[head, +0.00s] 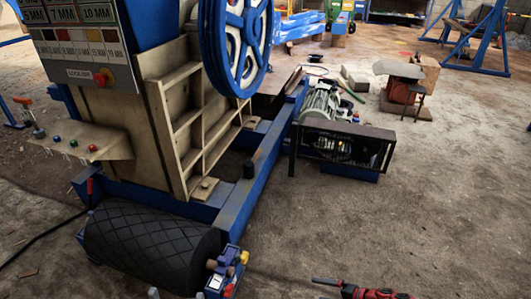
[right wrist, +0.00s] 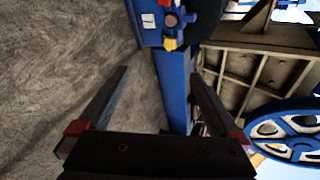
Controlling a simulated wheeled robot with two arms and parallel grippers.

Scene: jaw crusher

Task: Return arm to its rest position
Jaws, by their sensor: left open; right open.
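My right gripper (right wrist: 160,108) fills the lower part of the right wrist view. Its two dark fingers with red bases stand wide apart, and nothing is held between them. The jaw crusher's blue frame beam (right wrist: 172,90) shows behind the gap. I cannot tell how far the fingers are from it.
The jaw crusher (head: 170,100) stands left of centre with a blue flywheel (head: 235,40), a black roller (head: 150,245) and a button panel (head: 85,140). A caged motor unit (head: 345,145) sits to its right. The dirt floor (head: 450,210) at the right is clear.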

